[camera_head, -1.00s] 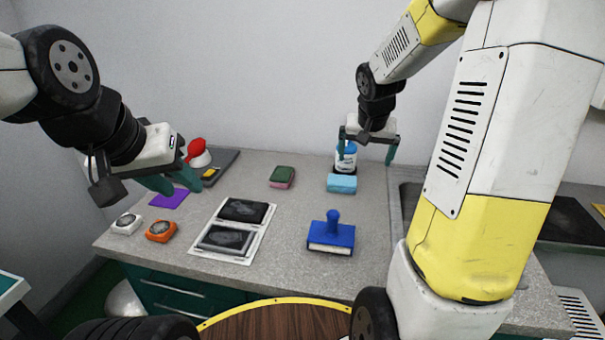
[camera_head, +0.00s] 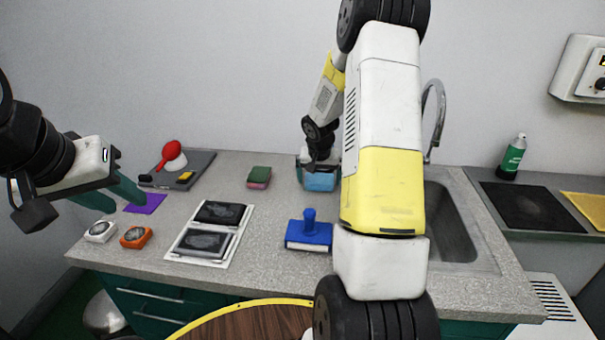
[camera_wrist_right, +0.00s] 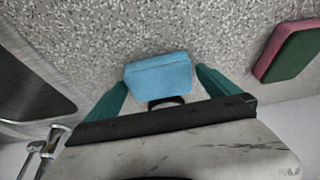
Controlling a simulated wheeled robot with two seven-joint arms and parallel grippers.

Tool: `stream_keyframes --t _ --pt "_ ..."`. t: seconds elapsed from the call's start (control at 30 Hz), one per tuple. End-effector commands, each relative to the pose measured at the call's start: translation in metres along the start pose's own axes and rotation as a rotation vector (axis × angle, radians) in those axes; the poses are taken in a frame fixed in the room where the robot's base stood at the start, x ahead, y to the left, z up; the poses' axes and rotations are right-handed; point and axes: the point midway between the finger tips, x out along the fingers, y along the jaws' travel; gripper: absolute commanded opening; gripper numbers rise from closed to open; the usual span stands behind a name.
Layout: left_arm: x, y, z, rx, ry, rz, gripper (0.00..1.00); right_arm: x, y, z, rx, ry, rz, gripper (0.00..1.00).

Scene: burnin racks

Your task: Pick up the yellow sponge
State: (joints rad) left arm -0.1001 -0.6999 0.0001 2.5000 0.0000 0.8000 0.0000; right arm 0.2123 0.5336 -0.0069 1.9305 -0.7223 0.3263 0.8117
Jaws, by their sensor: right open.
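A small yellow block (camera_head: 185,176) lies on the dark grey tray at the back left; I cannot tell if it is a sponge. A flat yellow piece (camera_head: 588,207) lies on the far right counter. My right gripper (camera_wrist_right: 161,77) is open, with its teal fingers on either side of a light blue sponge-like block (camera_wrist_right: 160,76); contact is unclear. In the head view this gripper (camera_head: 319,171) is low over the counter at the same blue block (camera_head: 320,182). My left gripper (camera_head: 130,204) is open and empty near the purple sheet.
A green and pink sponge (camera_head: 259,177) lies left of the blue block. A blue stamp-like tool (camera_head: 309,233), a white tray (camera_head: 235,243) with dark plates, and a sink (camera_head: 450,225) are nearby. The grey tray (camera_head: 204,160) also holds a red-topped item.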

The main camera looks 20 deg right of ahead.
Motion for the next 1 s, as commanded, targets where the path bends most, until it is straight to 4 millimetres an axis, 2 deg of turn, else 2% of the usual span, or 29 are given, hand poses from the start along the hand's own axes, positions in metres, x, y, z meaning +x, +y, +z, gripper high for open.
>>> stream_keyframes --t 0.27,0.5,0.57,0.6,0.87,1.0 --pt "0.0 0.0 0.0 0.0 0.0 0.0 0.36 0.003 0.0 0.0 0.001 0.001 0.0 0.98" --pt "0.0 0.0 0.0 0.0 0.0 0.0 0.36 0.002 0.0 0.0 0.001 0.001 0.0 0.51" --pt "0.0 0.0 0.0 0.0 0.0 0.0 0.36 0.002 0.0 0.0 0.001 0.001 0.0 0.48" --pt "0.0 0.0 0.0 0.0 0.0 0.0 0.36 0.002 0.0 0.0 0.001 0.001 0.0 0.42" --pt "0.0 0.0 0.0 0.0 0.0 0.0 0.36 0.0 0.0 -0.001 0.001 0.002 0.0 0.42" --pt "0.0 0.0 0.0 0.0 0.0 0.0 0.36 -0.009 0.0 -0.006 0.004 0.004 -0.001 0.42"
